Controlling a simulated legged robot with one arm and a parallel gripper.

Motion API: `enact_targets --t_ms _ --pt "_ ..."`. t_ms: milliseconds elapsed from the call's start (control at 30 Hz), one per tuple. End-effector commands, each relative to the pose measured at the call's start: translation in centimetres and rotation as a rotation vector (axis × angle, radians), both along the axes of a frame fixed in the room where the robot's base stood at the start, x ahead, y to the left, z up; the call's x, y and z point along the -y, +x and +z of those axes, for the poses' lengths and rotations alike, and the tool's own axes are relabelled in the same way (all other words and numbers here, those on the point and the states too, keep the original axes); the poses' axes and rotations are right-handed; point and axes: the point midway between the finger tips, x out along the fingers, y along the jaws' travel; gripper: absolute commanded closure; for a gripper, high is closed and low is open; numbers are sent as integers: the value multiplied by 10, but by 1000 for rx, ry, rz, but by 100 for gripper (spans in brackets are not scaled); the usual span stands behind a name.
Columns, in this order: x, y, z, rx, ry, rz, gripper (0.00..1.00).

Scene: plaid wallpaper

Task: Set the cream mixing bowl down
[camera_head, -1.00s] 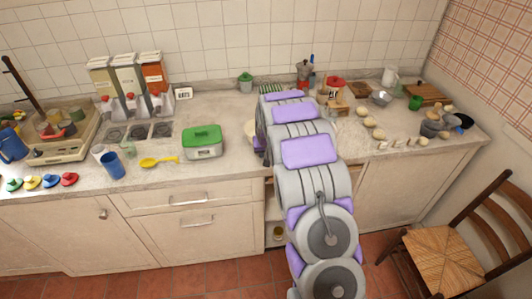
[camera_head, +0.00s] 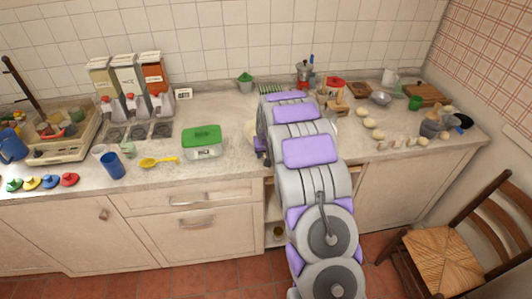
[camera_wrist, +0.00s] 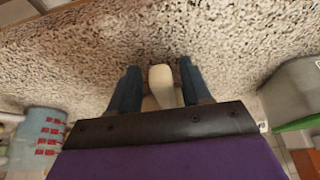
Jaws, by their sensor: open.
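My gripper is hidden behind my arm in the head view. In the wrist view my gripper (camera_wrist: 159,78) is open, its two blue fingers apart on either side of a narrow cream piece (camera_wrist: 162,84). This piece looks like part of the cream mixing bowl, over the speckled counter (camera_wrist: 165,30). Whether the fingers touch it cannot be told. In the head view only a cream sliver of the bowl (camera_head: 250,130) shows at the left edge of my arm, at counter height. The rest of it is hidden.
A green-lidded scale-like box (camera_head: 202,141) stands left of my arm, with a yellow spoon (camera_head: 158,161) and blue cup (camera_head: 113,166) farther left. Pale dough-like lumps (camera_head: 370,123) and a grey mortar (camera_head: 432,126) lie right. A chair (camera_head: 445,262) stands front right.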

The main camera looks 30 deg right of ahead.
Motion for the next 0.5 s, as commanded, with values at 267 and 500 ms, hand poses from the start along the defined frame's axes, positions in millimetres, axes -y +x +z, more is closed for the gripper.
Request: enact_targets --t_ms 267,500 --pt "-1 -4 15 2 -1 0 52" --pt "-5 -19 52 3 -1 0 52"
